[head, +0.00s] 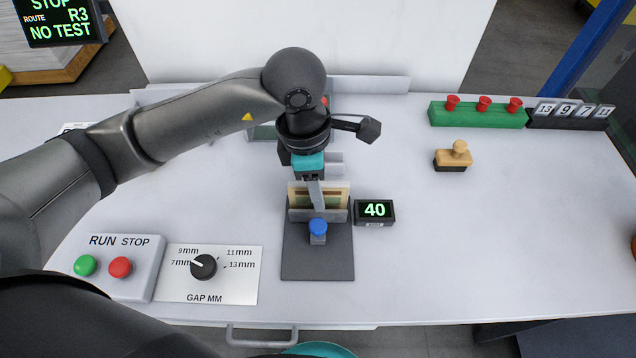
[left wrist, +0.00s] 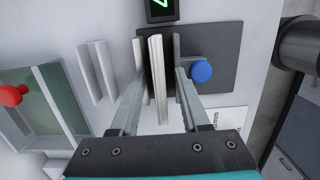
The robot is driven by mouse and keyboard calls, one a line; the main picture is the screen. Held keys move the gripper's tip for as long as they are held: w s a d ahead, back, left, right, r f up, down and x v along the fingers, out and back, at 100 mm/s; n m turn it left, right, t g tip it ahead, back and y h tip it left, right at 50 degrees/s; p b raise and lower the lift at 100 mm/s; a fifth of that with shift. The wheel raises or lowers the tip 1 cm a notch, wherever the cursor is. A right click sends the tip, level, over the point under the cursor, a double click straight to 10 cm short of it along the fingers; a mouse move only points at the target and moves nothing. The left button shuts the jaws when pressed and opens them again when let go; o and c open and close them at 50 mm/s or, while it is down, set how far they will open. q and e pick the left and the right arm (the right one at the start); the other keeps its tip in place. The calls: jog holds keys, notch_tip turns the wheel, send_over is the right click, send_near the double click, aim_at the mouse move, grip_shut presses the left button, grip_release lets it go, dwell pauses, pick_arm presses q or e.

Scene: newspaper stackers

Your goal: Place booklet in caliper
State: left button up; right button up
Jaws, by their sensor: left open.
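The caliper is a dark grey base (head: 318,262) with upright grey jaw plates, a blue knob (head: 318,227) and a green "40" readout (head: 376,210). The booklet (head: 337,198), beige with a darker cover, stands upright behind the front jaw plate. My left gripper (head: 316,194) is above the caliper. In the left wrist view its fingers (left wrist: 158,78) are open, one each side of the booklet, apparently with gaps. My right gripper is not seen.
A RUN/STOP box (head: 117,267) and gap dial panel (head: 208,275), pointer near 7 mm, sit front left. A wooden stamp (head: 454,156), green block with red knobs (head: 478,115) and number cards (head: 571,114) stand right. The table's right middle is clear.

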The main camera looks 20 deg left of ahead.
pick_arm(q)
jog(key=shift+r, duration=0.1)
jog(key=shift+r, duration=0.3)
notch_tip(320, 180, up, 12)
jog(key=a+p, duration=0.1)
jog(key=shift+s+a+f, duration=0.2)
jog(key=shift+f, duration=0.05)
